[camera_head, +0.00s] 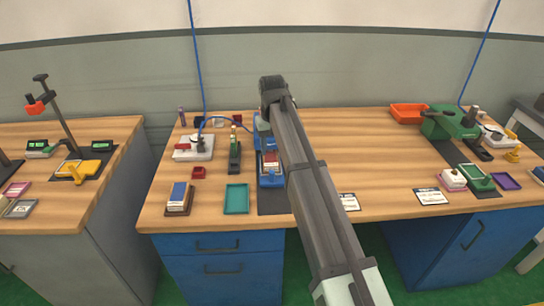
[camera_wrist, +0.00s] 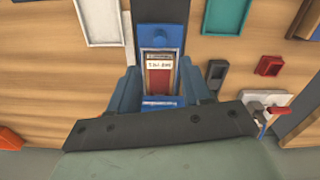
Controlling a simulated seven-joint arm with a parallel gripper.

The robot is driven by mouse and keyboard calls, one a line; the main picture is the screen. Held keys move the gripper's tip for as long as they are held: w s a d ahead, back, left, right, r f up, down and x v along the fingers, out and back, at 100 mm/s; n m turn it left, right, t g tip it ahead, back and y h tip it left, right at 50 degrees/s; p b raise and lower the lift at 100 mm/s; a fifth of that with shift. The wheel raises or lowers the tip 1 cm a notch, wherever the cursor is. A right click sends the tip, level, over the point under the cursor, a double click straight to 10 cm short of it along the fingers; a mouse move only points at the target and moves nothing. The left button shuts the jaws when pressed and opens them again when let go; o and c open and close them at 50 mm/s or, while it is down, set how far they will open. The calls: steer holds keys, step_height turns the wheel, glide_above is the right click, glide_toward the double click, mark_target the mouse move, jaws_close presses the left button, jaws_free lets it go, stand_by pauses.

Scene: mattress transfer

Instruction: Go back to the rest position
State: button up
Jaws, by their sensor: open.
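My gripper (camera_wrist: 157,74) is open in the wrist view, its two blue-grey fingers apart on either side of a blue fixture. The blue fixture (camera_wrist: 161,34) holds a dark red piece with a white printed label (camera_wrist: 159,66). I cannot tell how high the fingers are above it, and no piece is seen gripped. In the head view my arm reaches from the lower right across the bench and hides the gripper. The blue fixture (camera_head: 271,181) shows partly there, just left of my arm, on a dark mat.
The wooden bench (camera_head: 340,150) has wide free room right of my arm. A teal tray (camera_head: 237,199), a block stack (camera_head: 179,198), a small red block (camera_head: 199,172) and a white device (camera_head: 193,148) stand left. An orange tray (camera_head: 408,114) and green machine (camera_head: 450,122) stand right.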

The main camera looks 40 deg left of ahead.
steer(key=shift+r, duration=0.75)
steer(key=shift+w, duration=0.1)
